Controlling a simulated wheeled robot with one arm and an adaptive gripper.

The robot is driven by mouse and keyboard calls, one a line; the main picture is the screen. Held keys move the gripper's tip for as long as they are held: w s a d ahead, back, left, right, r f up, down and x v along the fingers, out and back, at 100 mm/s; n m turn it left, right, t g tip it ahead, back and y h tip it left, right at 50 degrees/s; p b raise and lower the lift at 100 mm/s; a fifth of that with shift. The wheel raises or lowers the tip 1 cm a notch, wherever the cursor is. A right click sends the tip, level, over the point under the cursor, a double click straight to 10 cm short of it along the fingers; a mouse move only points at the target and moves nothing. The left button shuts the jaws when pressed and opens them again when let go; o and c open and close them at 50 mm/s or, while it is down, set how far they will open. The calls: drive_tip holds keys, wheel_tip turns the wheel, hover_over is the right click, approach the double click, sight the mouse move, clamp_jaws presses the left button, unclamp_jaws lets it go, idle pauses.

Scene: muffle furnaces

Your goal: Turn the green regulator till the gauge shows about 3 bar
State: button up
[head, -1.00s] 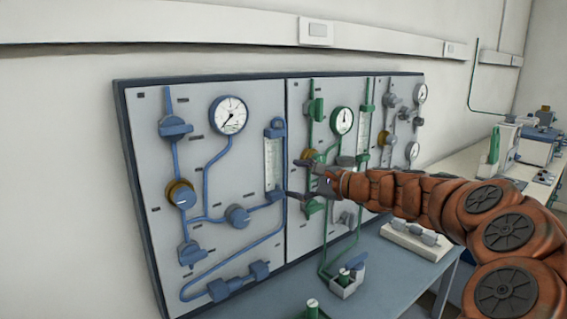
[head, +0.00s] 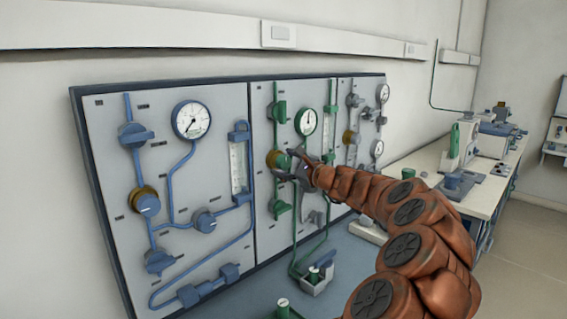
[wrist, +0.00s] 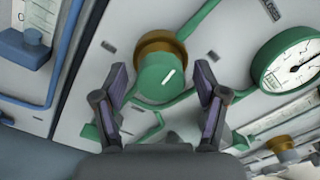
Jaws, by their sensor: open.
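The green regulator (wrist: 160,77) has a white pointer line and a brass collar behind it; in the head view it (head: 272,158) sits on the middle panel, left of my gripper. The gauge (head: 306,122) is green-rimmed, above and right of the regulator; in the wrist view it (wrist: 295,62) is cut by the right edge, and its reading is too small to tell. My gripper (wrist: 160,95) is open, with one finger on each side of the green knob; whether the fingers touch it cannot be told. In the head view my gripper (head: 292,165) is in front of the panel by the regulator.
The blue-piped panel (head: 185,250) with its own gauge (head: 191,119) and knobs is on the left. A grey-piped panel (head: 362,95) is on the right. A small box with a green valve (head: 316,280) stands on the bench below. Green pipes run close to my gripper.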

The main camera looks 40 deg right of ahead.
drive_tip(key=shift+w, duration=0.25)
drive_tip(key=shift+r, duration=0.1)
drive_tip(key=c, duration=1.1)
drive_tip(key=shift+c, duration=0.2)
drive_tip(key=o, duration=1.1)
drive_tip(key=shift+o, duration=0.2)
